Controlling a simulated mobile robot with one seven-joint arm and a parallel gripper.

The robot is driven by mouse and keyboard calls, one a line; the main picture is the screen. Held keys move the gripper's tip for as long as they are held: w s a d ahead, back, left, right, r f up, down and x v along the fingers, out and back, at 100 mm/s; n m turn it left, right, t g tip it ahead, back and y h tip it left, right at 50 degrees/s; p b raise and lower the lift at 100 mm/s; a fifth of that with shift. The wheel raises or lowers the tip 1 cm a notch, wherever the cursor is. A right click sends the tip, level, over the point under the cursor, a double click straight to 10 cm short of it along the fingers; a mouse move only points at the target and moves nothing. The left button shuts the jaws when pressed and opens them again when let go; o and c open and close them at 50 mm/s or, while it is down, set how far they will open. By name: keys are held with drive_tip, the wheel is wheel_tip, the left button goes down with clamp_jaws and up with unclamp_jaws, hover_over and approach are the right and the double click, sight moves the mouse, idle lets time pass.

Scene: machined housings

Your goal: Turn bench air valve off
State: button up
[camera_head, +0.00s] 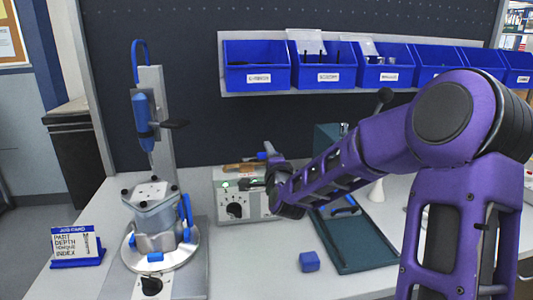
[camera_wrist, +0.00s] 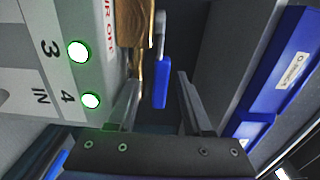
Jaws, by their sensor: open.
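The bench air valve sits on top of a grey control box (camera_head: 226,207). Its brass body (camera_head: 240,168) and blue lever (camera_head: 266,154) show just beyond my gripper (camera_head: 258,180). In the wrist view, the blue lever (camera_wrist: 160,84) hangs from a metal stem beside the brass body (camera_wrist: 133,24). My gripper (camera_wrist: 160,78) is open, and the lever appears between its two fingers, touching neither. I cannot tell how deep between them it is.
The box has a black knob (camera_head: 234,210) and green lights (camera_wrist: 78,51). A drill-press-like fixture with a housing (camera_head: 155,216) stands left. A dark green tray (camera_head: 355,243) and a blue cube (camera_head: 309,261) lie right. Blue bins (camera_head: 257,77) hang behind.

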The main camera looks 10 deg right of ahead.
clamp_jaws()
idle(0.3)
idle(1.2)
